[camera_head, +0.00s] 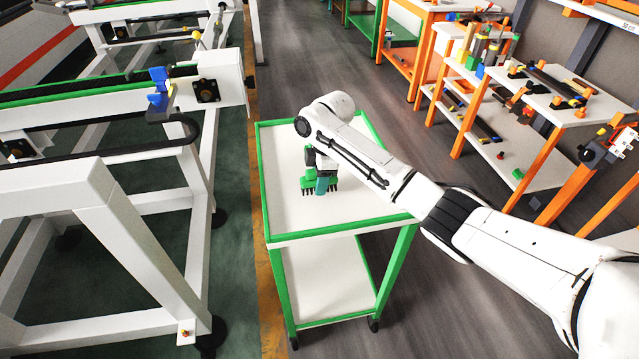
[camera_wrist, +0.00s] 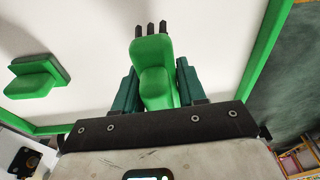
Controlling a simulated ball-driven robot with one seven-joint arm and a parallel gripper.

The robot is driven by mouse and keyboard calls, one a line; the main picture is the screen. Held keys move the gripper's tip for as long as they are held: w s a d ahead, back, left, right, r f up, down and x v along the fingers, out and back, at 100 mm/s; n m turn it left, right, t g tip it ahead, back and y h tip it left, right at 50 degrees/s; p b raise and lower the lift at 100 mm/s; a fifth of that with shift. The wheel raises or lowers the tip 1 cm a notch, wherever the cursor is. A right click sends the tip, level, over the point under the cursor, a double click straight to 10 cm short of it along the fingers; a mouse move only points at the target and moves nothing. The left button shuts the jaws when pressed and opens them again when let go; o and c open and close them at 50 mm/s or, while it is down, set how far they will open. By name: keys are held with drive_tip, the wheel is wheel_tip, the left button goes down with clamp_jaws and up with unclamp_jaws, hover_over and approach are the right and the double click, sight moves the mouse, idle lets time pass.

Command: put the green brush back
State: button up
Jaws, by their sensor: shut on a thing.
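The green brush (camera_wrist: 154,75) is between the teal fingers of my gripper (camera_wrist: 155,90) in the wrist view, its dark bristles showing beyond the fingertips. My gripper is shut on it. In the head view, my gripper (camera_head: 321,186) is low over the white top of the green-framed cart (camera_head: 290,217). Green parts with dark bristles show there beside the teal fingers; I cannot tell which belong to the held brush. Whether the held brush touches the cart top is unclear.
Another green piece (camera_wrist: 36,77) with a raised grip is on the cart, left in the wrist view. A white conveyor frame (camera_head: 85,205) stands left of the cart. Orange-framed shelves (camera_head: 540,95) with several tools stand at right. Most of the cart top is clear.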

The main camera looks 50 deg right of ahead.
drive_tip(key=shift+f, duration=0.8)
drive_tip(key=shift+f, duration=0.2)
drive_tip(key=o, duration=1)
drive_tip(key=shift+r, duration=0.1)
drive_tip(key=r, duration=0.4)
drive_tip(key=d+r+b, duration=0.1)
drive_tip(key=r, duration=0.3)
drive_tip(key=s+r, duration=0.1)
drive_tip(key=r, duration=0.3)
drive_tip(key=shift+d, duration=0.2)
